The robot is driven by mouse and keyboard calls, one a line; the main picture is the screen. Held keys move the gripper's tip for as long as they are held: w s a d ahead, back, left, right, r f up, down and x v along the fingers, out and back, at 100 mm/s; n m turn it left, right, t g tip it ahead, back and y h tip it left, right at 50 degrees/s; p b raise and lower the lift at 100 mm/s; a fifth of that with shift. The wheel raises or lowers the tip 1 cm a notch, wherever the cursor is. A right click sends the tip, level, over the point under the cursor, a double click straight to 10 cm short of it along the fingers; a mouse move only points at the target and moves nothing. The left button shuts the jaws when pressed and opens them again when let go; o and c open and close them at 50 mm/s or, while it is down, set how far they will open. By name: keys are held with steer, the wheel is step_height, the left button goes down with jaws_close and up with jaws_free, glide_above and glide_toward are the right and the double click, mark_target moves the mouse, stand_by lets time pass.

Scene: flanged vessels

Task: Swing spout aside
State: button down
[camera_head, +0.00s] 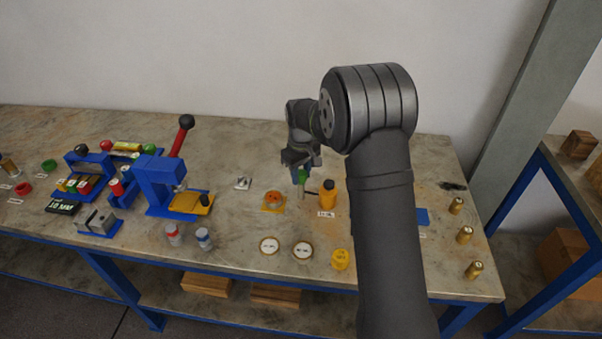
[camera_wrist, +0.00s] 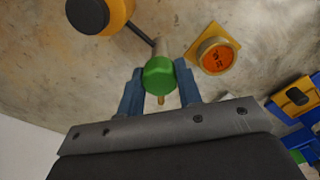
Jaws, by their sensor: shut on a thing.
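An orange vessel (camera_head: 327,194) with a dark cap stands upright on the bench, a white label in front of it. It also shows at the top left of the wrist view (camera_wrist: 118,14). A thin dark rod joins it to a grey upright piece with a green cap (camera_wrist: 159,75), which I take to be the spout; the green also shows in the head view (camera_head: 302,176). My gripper (camera_wrist: 159,88) points down with its blue-grey fingers on either side of the green cap, shut on it. A small brass tip sticks out by the cap.
An orange-topped round piece on a yellow square plate (camera_head: 273,203) sits close left of the spout. Two round labelled discs (camera_head: 269,246) and a yellow cup (camera_head: 340,260) lie nearer the front. A blue press with a red lever (camera_head: 160,180) stands left. Brass weights (camera_head: 464,235) stand right.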

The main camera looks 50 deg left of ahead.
steer(key=shift+m, duration=0.5)
steer(key=c, duration=1)
jaws_free()
step_height(320, 180, up, 17)
steer(key=shift+r, duration=0.2)
step_height(320, 180, down, 18)
steer(key=shift+r, duration=0.25)
stand_by(0.3)
